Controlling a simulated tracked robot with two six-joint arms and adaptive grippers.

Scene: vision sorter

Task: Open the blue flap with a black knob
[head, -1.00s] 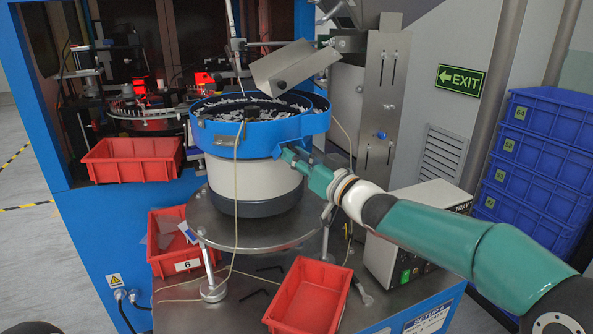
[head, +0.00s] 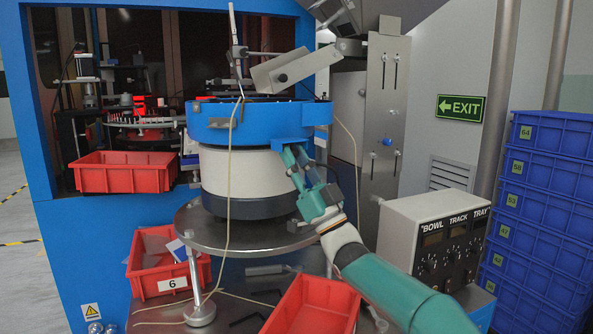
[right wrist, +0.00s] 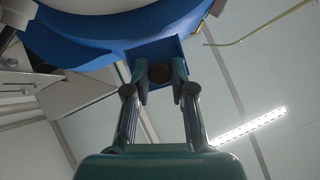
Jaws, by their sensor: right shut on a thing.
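The blue flap (head: 284,142) is at the lower right front of the blue bowl rim (head: 235,122). It also shows in the right wrist view (right wrist: 165,46), with the round dark knob (right wrist: 159,73) on its underside. My right gripper (head: 295,150) reaches up to the flap from below. In the right wrist view my right gripper (right wrist: 159,69) has one finger on each side of the knob and is shut on it. In the head view the fingers hide the knob. My left gripper is not in view.
The bowl feeder stands on a round metal plate (head: 250,238). Red bins (head: 125,178) (head: 160,282) (head: 315,310) are around it. A grey control box (head: 440,240) and stacked blue crates (head: 550,190) are on the right. A thin cable (head: 230,190) hangs in front of the bowl.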

